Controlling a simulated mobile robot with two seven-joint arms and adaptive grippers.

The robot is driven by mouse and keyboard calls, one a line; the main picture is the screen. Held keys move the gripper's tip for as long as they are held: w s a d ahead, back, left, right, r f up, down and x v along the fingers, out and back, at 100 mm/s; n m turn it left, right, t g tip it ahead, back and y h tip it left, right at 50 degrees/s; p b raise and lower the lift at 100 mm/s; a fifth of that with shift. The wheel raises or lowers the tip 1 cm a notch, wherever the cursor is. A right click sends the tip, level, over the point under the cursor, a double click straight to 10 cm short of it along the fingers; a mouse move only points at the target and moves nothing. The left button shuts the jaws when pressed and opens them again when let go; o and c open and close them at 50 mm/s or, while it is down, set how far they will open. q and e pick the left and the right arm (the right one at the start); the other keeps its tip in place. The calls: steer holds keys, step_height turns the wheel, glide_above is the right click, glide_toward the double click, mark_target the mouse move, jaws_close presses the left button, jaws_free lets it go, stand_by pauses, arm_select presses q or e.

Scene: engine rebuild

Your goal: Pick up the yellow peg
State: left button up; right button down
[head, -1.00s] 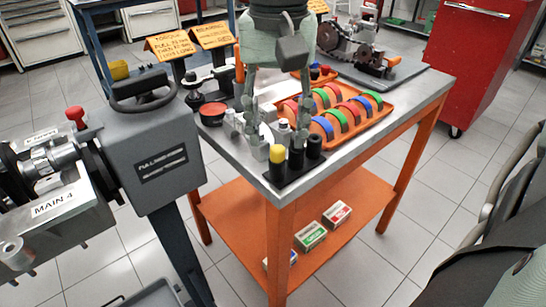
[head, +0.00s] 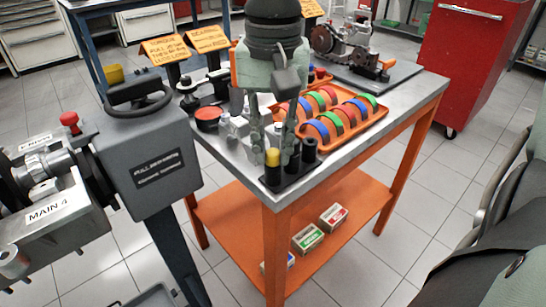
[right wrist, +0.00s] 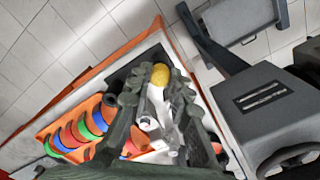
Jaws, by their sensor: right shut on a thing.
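The yellow peg (head: 273,158) has a yellow top and a dark lower part. It stands upright in a dark holder (head: 296,180) at the near corner of the steel table. My right gripper (head: 274,153) reaches down from above with a finger on either side of the peg and is shut on it. In the right wrist view the yellow top (right wrist: 160,74) shows between the fingertips (right wrist: 157,82). The peg's lower part still appears to be in the holder. My left gripper is not in view.
Dark pegs (head: 309,150) stand right beside the yellow one. An orange tray (head: 337,148) of coloured half rings lies behind. Small metal parts stand to the left. Boxes lie on the lower shelf (head: 345,193).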

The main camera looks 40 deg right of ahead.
mark_target(271, 150)
steer(key=shift+r, duration=0.5)
steer(key=r, duration=0.3)
steer(key=shift+w+r, duration=0.25)
steer(key=shift+w, duration=0.05)
steer(key=w+a+r, duration=0.1)
steer(key=w+r, duration=0.5)
steer(key=w, duration=0.5)
steer(key=shift+r, duration=0.3)
